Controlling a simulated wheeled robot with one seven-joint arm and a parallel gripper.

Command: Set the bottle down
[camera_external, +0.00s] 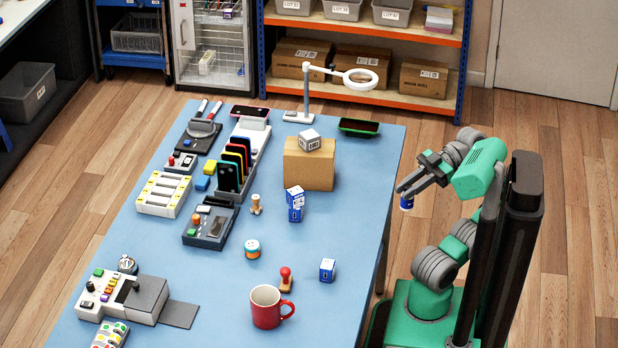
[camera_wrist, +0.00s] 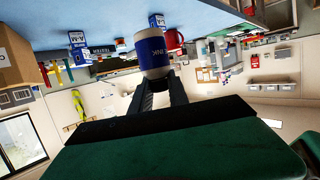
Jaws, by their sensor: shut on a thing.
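The bottle (camera_wrist: 152,60) is white and blue with "INK" lettering in the wrist view. My gripper (camera_wrist: 160,88) is shut on it there, with a dark finger on either side. In the external view my gripper (camera_external: 404,190) is off the right edge of the blue table (camera_external: 350,225), over the floor side. Most of the bottle is hidden in that view. It is held in the air, apart from the table.
Along the table's right side stand a cardboard box (camera_external: 309,170) with a white box on top, blue and white boxes (camera_external: 295,212) (camera_external: 327,270), a red stamp (camera_external: 286,280) and a red mug (camera_external: 266,308). Bare tabletop lies between them and the right edge. A ring magnifier (camera_external: 358,78) stands at the back.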

